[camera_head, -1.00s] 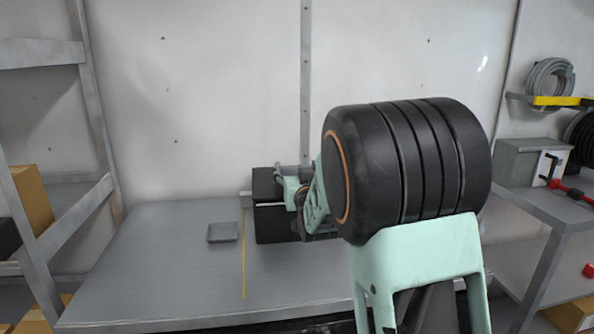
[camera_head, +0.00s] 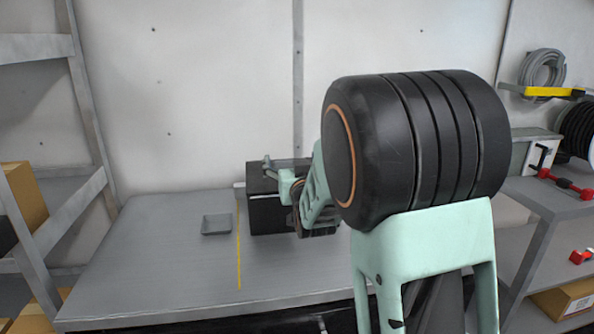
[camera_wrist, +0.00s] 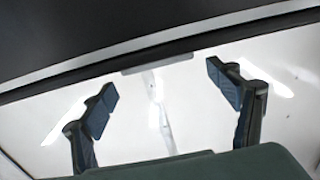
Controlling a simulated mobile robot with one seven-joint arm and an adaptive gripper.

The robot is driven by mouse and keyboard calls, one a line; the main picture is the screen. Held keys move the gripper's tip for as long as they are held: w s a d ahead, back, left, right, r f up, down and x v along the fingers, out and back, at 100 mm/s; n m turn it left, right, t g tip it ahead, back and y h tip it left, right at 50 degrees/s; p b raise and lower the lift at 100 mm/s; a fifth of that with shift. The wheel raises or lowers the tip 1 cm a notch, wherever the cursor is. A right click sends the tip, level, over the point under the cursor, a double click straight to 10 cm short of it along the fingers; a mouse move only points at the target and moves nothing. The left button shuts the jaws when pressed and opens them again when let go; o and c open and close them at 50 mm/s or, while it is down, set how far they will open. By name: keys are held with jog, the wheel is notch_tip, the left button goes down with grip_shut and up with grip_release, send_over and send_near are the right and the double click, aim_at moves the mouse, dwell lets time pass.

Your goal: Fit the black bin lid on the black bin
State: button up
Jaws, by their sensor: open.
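The black bin (camera_head: 272,216) stands on the grey bench against the back wall, partly hidden on its right by my arm. A dark panel, seemingly the black bin lid (camera_head: 259,182), shows at the top of the bin. I cannot tell whether it is seated or tilted. My gripper (camera_head: 279,172) is at the top of the bin, partly hidden by my wrist. In the wrist view my gripper (camera_wrist: 164,86) has its two fingers wide apart with nothing between them. A broad dark surface, lid or bin, crosses the top of that view beyond the fingertips.
A small grey tray (camera_head: 216,225) lies on the bench (camera_head: 150,250) left of the bin, with a yellow line (camera_head: 239,255) between them. The left bench is clear. A shelf frame (camera_head: 70,205) stands at left; a side bench (camera_head: 560,207) with red-handled parts is at right.

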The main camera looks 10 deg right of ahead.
jog(key=s, duration=0.9)
jog(key=shift+s+a, duration=0.15)
